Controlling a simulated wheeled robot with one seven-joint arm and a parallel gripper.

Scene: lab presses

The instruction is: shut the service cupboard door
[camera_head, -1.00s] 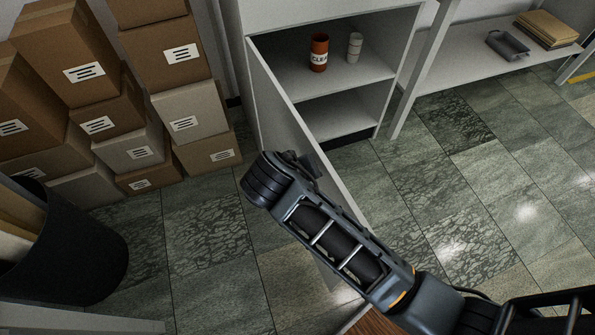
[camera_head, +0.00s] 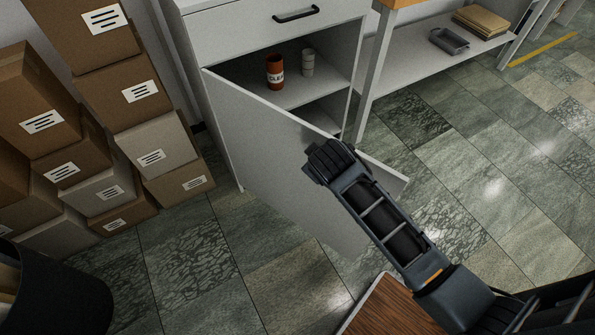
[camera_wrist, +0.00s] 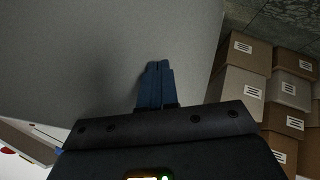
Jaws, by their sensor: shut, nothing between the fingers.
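The service cupboard (camera_head: 245,40) is white, with a drawer above an open shelf space. Its door (camera_head: 270,150) is hinged at the left and stands partly open, swung out toward me. In the head view my arm lies across the door's right part, and my gripper's fingers are hidden behind the wrist. In the wrist view my gripper (camera_wrist: 154,85) is shut and empty, its fingertips in front of the grey door panel (camera_wrist: 90,50). The fingers are at or very near the panel; I cannot tell if they touch. A red-brown can (camera_head: 275,72) and a pale container (camera_head: 308,62) stand on the shelf inside.
Cardboard boxes (camera_head: 150,140) are stacked left of the cupboard. A black bin (camera_head: 60,300) stands at the lower left. A workbench with a lower shelf (camera_head: 420,65) is at the right. A wooden surface (camera_head: 390,310) lies below my arm. Tiled floor is free around the door.

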